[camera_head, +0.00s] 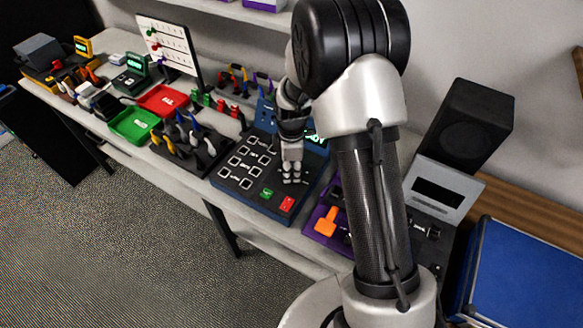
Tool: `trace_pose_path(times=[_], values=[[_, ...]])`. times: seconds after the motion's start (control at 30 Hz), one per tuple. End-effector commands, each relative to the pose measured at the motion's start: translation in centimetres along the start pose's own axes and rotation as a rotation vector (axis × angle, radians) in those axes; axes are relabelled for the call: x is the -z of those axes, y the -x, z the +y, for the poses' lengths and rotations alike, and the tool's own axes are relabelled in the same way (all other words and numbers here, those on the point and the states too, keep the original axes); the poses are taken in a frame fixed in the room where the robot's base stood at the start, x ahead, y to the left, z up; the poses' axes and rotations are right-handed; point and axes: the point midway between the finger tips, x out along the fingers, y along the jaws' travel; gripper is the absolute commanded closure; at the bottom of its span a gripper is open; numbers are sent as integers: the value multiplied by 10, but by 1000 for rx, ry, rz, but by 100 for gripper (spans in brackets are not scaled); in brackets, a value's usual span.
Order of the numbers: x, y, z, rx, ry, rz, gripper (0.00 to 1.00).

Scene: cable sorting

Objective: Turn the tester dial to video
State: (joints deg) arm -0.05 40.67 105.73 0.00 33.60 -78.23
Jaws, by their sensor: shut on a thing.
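The tester (222,187) is a dark blue box with a sloped panel in the middle of the bench. It has several white-outlined squares with labels, a green button (266,193), a red button (287,204) and a lit green display (317,138) at its back, partly covered by my arm. My gripper (292,178) points down onto the right part of the panel, just above the two buttons. Its fingers are closed at the panel surface, around what seems to be the dial. The fingers hide the dial, so its pointer and setting cannot be read.
To the left are a rack of dark tools and connectors (187,146), a green tray (133,122), a red tray (163,100) and a white board (166,42). A purple-based box with an orange lever (326,222) sits close to the tester's right. A black speaker (468,124) stands farther right.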

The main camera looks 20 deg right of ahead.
Motion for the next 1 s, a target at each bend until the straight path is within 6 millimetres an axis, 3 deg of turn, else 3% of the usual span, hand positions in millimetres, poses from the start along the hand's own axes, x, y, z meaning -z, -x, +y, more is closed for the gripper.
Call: trace_pose_path(times=[1.0], values=[[0, 0, 0, -1, -958, 0, 96]])
